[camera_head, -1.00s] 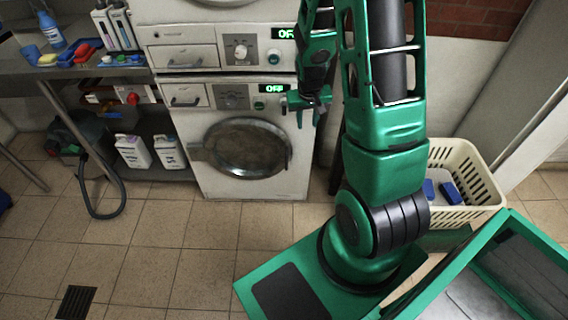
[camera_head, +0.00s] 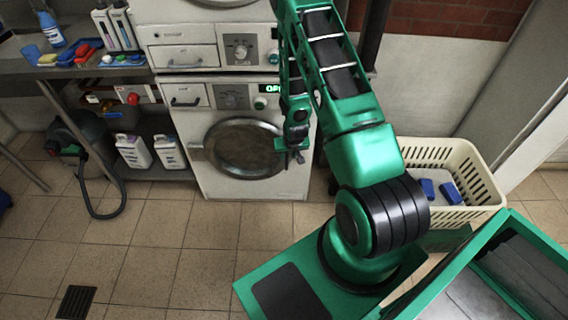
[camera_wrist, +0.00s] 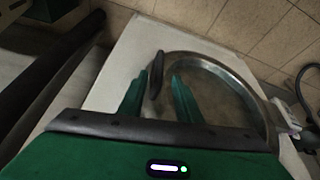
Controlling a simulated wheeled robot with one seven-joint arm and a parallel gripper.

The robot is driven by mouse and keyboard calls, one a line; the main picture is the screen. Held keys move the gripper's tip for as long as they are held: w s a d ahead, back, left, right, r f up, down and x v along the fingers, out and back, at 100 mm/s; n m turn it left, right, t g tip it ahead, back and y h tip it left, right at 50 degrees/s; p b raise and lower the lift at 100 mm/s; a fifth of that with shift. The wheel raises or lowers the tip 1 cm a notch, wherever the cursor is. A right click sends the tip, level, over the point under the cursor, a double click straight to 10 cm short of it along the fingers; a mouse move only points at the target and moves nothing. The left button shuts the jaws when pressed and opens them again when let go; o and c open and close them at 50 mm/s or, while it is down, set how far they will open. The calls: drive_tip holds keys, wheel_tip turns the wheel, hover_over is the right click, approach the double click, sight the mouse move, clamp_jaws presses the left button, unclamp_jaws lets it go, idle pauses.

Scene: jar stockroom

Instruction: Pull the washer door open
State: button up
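The lower washer (camera_head: 210,185) has a round door with a metal ring and dark glass (camera_head: 243,148). The door looks closed, with its hinge on the left. My gripper (camera_head: 293,157) is at the door's right edge. In the wrist view, my gripper (camera_wrist: 160,78) has its two green fingers apart. The dark door handle (camera_wrist: 156,68) shows between the fingertips, nearer the left finger. I cannot tell whether either finger touches it. The door ring (camera_wrist: 235,78) lies to the right, with the hinge (camera_wrist: 287,118) beyond it. In the head view my gripper hides the handle.
A second washer (camera_head: 190,35) is stacked above. A table (camera_head: 95,68) with bottles and brushes stands left, above a shelf with white jugs (camera_head: 133,150). A vacuum with a hose (camera_head: 100,210) is on the floor. A cream basket (camera_head: 470,165) stands right. The floor before the washer is clear.

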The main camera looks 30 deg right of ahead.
sight(287, 159)
drive_tip(key=x, duration=0.8)
drive_tip(key=shift+f, duration=0.25)
